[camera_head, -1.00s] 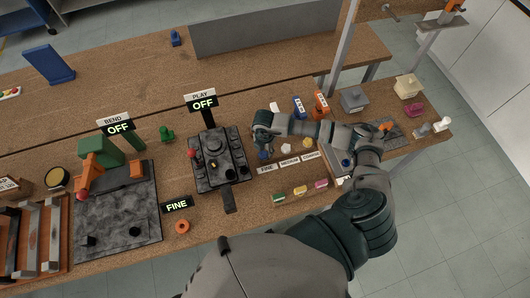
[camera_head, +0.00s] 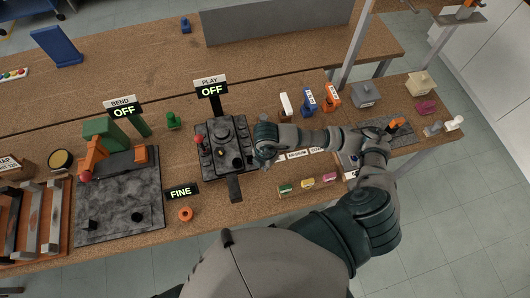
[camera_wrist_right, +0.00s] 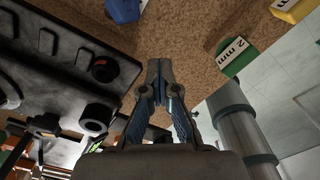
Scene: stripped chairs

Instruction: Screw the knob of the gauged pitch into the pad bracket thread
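My right gripper (camera_head: 266,143) is at the right edge of the dark fixture (camera_head: 222,150), which has a red knob and black posts. In the right wrist view its two fingers (camera_wrist_right: 158,68) meet at the tips, with nothing clearly between them. A blue piece (camera_wrist_right: 122,9) lies on the bench beyond the fingertips. A red-topped black post (camera_wrist_right: 103,68) and a black knob-like part (camera_wrist_right: 98,115) stand on the fixture to the left. I cannot tell which part is the pad bracket thread. My left gripper is out of view.
Green (camera_head: 284,188), yellow (camera_head: 307,183) and pink blocks lie near the front edge. My right arm covers part of the label row (camera_head: 298,155). A dark plate with an orange arm (camera_head: 97,152) stands left.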

